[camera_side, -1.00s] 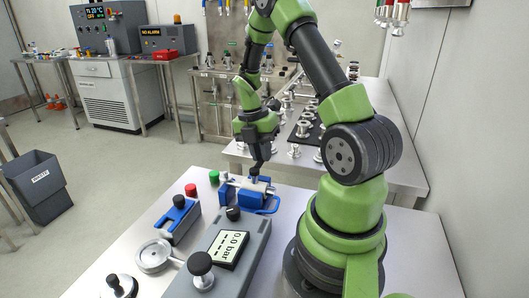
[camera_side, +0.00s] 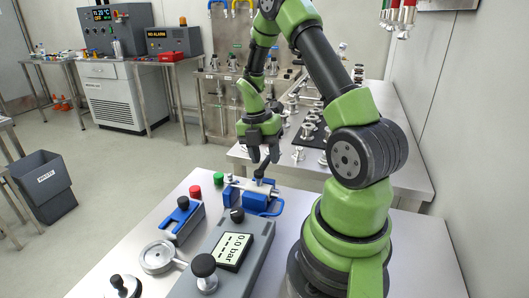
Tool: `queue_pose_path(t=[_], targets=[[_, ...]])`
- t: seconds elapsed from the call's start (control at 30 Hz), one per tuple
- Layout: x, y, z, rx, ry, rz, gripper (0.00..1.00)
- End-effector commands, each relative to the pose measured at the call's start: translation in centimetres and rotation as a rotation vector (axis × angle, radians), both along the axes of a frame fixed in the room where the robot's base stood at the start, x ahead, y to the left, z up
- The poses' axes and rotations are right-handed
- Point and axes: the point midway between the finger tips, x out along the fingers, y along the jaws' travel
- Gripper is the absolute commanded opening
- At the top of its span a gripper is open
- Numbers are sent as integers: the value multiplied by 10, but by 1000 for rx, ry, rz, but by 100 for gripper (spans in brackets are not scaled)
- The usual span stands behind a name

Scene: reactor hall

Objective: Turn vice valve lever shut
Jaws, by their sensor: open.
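A blue vice (camera_side: 236,191) stands on the near table, holding a silver valve body. A small dark upright part (camera_side: 260,180) sticks up from the valve; I cannot tell for sure whether it is the lever. A blue loop-shaped part (camera_side: 268,208) lies at the vice's right front. My gripper (camera_side: 264,161) points down just above the dark part, its fingers apart and nothing seen between them. Whether a fingertip touches the dark part is too small to tell.
A grey gauge box (camera_side: 222,262) reading 0.0 bar stands in front of the vice, with black knobs. A second blue holder (camera_side: 181,220), red (camera_side: 195,192) and green (camera_side: 218,179) caps and a round silver clamp (camera_side: 158,256) lie to the left. Fittings crowd the back table.

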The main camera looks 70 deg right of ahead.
Motion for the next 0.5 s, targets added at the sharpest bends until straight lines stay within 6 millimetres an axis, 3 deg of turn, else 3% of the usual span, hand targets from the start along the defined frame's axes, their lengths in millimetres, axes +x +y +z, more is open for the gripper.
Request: queue_pose_path(t=[0.17, 0.5], targets=[[4, -1, 15, -4, -4, 1, 41], [16, 0, 78, -3, -5, 0, 41]])
